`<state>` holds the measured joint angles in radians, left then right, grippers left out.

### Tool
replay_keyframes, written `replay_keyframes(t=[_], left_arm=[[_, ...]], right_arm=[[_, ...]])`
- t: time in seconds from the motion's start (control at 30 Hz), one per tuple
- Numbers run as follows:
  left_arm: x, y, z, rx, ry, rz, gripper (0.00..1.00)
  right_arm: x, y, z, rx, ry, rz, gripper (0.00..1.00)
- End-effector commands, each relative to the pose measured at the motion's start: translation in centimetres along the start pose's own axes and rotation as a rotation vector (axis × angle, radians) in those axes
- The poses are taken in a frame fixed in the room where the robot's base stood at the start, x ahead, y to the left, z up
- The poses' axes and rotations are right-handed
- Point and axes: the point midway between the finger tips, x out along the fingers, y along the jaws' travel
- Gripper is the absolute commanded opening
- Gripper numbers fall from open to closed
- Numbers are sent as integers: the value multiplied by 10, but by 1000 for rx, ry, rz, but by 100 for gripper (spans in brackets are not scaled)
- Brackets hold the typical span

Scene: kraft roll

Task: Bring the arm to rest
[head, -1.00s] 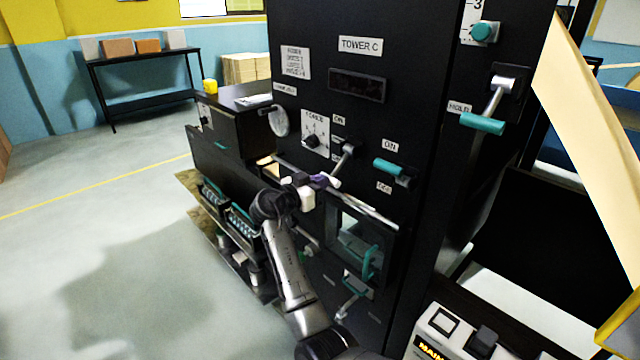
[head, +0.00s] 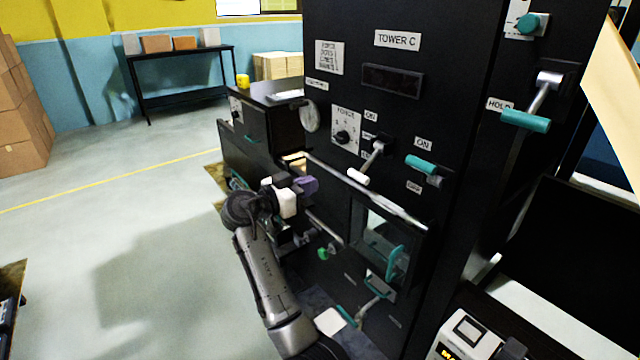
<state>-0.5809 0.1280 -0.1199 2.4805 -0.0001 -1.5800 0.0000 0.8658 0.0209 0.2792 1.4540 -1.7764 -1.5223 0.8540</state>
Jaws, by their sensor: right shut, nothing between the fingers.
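My right gripper (head: 308,186), with purple fingertips, is shut and empty. It stands in front of the lower part of the black Tower C cabinet (head: 455,110), left of a lever with a white grip (head: 358,177) and apart from it. My right arm comes up from the bottom edge, bent at the wrist. A pale bar (head: 365,190) runs across the cabinet just right of the fingertips. My left gripper is not in the head view.
Teal-handled levers (head: 421,164) and (head: 525,121) stick out of the cabinet. A windowed door with a teal handle (head: 397,262) sits low on it. A control box (head: 470,335) stands at bottom right. The floor (head: 120,230) on the left is open.

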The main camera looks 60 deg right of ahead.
Motion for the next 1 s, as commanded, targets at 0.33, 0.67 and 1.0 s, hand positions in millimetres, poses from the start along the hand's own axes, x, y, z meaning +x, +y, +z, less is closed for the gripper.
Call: replay_keyframes(t=[0.33,0.67,1.0], left_arm=[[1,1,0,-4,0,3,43],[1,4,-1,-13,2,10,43],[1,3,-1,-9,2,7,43]], right_arm=[[-7,0,-1,0,1,0,0],[-7,0,-1,0,1,0,0],[-7,0,0,-132,-1,2,0]])
